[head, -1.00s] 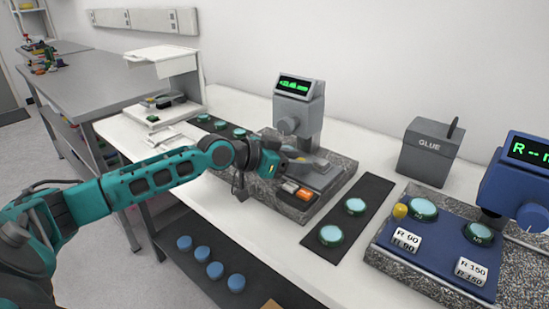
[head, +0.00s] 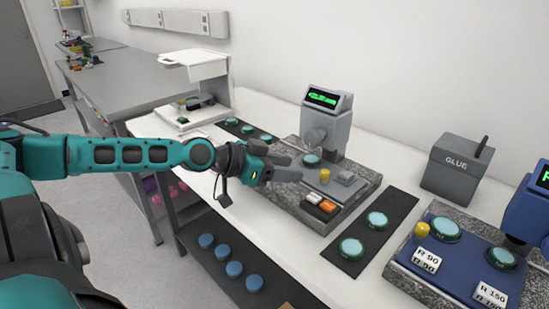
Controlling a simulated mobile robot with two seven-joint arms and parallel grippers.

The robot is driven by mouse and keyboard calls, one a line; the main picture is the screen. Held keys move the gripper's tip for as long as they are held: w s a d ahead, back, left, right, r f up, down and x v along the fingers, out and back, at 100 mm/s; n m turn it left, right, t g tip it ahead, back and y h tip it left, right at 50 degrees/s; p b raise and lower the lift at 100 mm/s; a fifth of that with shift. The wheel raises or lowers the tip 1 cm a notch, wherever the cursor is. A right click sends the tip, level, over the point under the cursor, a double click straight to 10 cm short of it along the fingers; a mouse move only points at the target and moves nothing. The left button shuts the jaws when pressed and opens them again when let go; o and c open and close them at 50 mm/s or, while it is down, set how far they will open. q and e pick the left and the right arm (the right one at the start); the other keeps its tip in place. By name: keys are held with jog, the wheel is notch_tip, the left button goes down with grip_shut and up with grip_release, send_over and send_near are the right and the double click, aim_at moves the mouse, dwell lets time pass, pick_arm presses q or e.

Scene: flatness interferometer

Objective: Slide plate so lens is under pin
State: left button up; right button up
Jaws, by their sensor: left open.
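The grey plate (head: 340,188) lies on a speckled granite base (head: 362,196) below a grey gauge with a green display (head: 327,98). A pale teal lens (head: 311,160) sits on the plate, near and below the gauge's round head (head: 315,136). The pin itself is too small to make out, so I cannot tell whether the lens is exactly under it. A yellow knob (head: 324,176) stands on the plate. My left gripper (head: 296,168) is open and empty, its fingers pointing right, just left of the lens and knob. My right gripper is not in view.
Orange and white buttons (head: 322,206) sit at the base's front. A dark mat with two lenses (head: 377,220) lies to the right. Beyond it is a blue plate (head: 455,266) with lenses and radius blocks. Blue discs (head: 234,269) lie below.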

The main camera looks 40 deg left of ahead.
pick_arm(q)
jog(key=shift+p+v, duration=0.5)
jog(key=shift+v, duration=0.7)
